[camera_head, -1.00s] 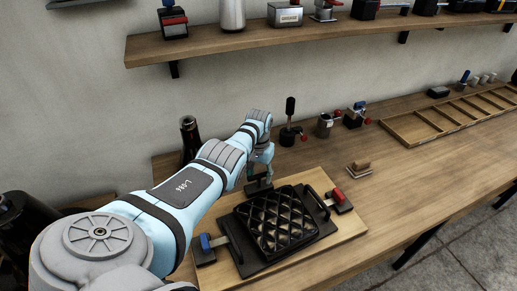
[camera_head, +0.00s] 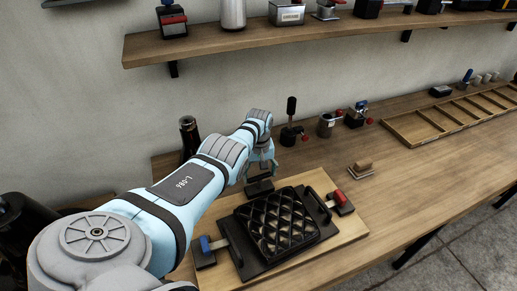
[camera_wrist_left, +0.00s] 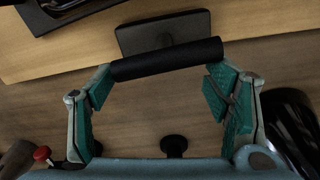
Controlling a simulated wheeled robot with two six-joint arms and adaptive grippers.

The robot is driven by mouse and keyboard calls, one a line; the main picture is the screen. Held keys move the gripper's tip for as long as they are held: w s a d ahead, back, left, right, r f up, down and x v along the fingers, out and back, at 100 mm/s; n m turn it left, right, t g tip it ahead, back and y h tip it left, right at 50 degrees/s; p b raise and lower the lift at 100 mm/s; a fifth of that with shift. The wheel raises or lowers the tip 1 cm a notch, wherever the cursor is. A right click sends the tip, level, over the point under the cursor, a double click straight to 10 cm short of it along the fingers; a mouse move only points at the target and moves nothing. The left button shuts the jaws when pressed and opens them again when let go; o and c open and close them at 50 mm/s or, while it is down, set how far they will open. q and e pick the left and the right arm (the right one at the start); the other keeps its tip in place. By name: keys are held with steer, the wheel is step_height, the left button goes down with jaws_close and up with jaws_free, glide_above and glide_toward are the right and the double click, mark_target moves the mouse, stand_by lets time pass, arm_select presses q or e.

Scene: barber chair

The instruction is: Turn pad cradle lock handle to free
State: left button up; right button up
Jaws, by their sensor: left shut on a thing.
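The black quilted pad (camera_head: 276,222) lies in its black cradle (camera_head: 249,266) on a light wooden board. Behind it, at the board's back edge, is a small black block (camera_head: 259,187). In the left wrist view, the block (camera_wrist_left: 140,38) carries a black cylindrical handle bar (camera_wrist_left: 166,60). My left gripper (camera_head: 262,168) is at this handle, behind the pad. The left gripper (camera_wrist_left: 160,80) has the bar across its teal fingertips, shut on it. The finger contact is partly hidden in the head view. My right gripper is not in view.
A blue-handled clamp (camera_head: 206,245) and a red-handled clamp (camera_head: 338,198) flank the cradle. A dark bottle (camera_head: 189,138) and small tools stand behind. A wooden brush-like block (camera_head: 361,169) lies to the right. A shelf (camera_head: 330,38) hangs above.

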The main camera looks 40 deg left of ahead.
arm_select(q)
steer(key=shift+s+d+f, duration=0.5)
steer(key=shift+d, duration=0.05)
steer(key=o, duration=1.1)
steer(key=shift+w, duration=0.1)
steer(key=shift+o, duration=0.2)
steer(key=shift+g, duration=0.3)
steer(key=shift+w+r, duration=0.1)
steer(key=shift+r, duration=0.15)
step_height(320, 180, up, 12)
steer(key=w+a, duration=0.1)
